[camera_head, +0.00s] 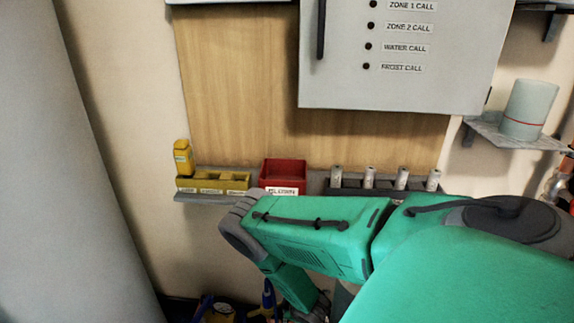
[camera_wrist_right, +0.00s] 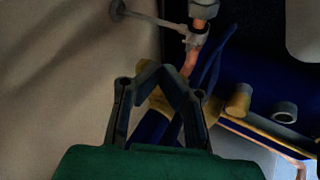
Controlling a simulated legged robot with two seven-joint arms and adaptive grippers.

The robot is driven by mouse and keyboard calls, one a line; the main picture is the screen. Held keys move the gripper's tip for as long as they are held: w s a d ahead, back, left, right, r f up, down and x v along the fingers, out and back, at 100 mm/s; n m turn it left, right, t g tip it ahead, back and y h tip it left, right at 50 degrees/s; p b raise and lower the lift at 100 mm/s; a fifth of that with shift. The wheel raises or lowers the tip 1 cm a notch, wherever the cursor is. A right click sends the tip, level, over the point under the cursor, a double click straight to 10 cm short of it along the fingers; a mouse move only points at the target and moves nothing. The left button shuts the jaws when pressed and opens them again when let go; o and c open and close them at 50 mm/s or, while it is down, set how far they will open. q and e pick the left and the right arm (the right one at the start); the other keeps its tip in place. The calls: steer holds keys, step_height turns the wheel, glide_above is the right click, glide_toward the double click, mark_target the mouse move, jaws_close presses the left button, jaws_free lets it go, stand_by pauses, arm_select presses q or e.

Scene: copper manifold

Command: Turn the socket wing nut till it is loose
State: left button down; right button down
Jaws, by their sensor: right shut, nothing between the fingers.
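In the right wrist view my right gripper (camera_wrist_right: 152,68) is shut and empty, its two dark fingers bent inward to meet at the tips. Just above and to the right of it are a copper pipe (camera_wrist_right: 190,63) and a pale metal fitting (camera_wrist_right: 197,38). A blue lever-like bar (camera_wrist_right: 217,57) runs beside the pipe. I cannot tell which part, if any, is the socket wing nut. My left gripper is in neither view.
A brass-coloured cylinder (camera_wrist_right: 238,100) and a grey ring (camera_wrist_right: 284,112) lie right of the gripper. In the head view a shelf holds yellow bins (camera_head: 213,183), a red bin (camera_head: 283,175) and several pale cylinders. A grey control box (camera_head: 405,85) hangs above.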

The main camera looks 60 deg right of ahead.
steer(key=shift+w+d+r, duration=0.2)
steer(key=shift+w+d, duration=0.05)
steer(key=shift+d, duration=0.15)
step_height(320, 180, up, 10)
steer(key=shift+s+a+f, duration=0.2)
steer(key=shift+a+f, duration=0.05)
steer(key=shift+a, duration=0.1)
steer(key=shift+f, duration=0.1)
